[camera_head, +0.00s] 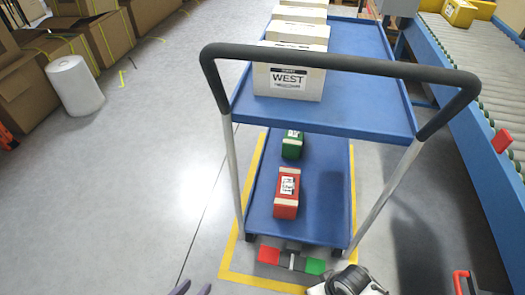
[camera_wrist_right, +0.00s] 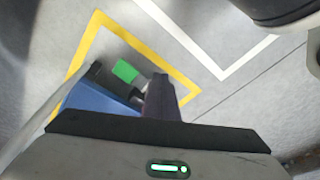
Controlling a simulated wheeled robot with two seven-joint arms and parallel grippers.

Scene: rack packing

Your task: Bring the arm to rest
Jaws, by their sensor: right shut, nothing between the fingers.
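The rest of that gripper is out of frame. My right gripper (camera_wrist_right: 160,90) shows in the right wrist view as dark fingers shut together, with nothing held. It is over the floor by the blue cart's end. A white and dark part of my right arm (camera_head: 348,282) shows at the bottom of the head view, near the cart's front edge.
A blue two-deck cart (camera_head: 360,112) with a black handle (camera_head: 340,62) stands ahead. White boxes (camera_head: 288,84) are on its top deck; a red box (camera_head: 287,190) and a green box (camera_head: 292,145) are below. A roller conveyor (camera_head: 490,85) is at right.

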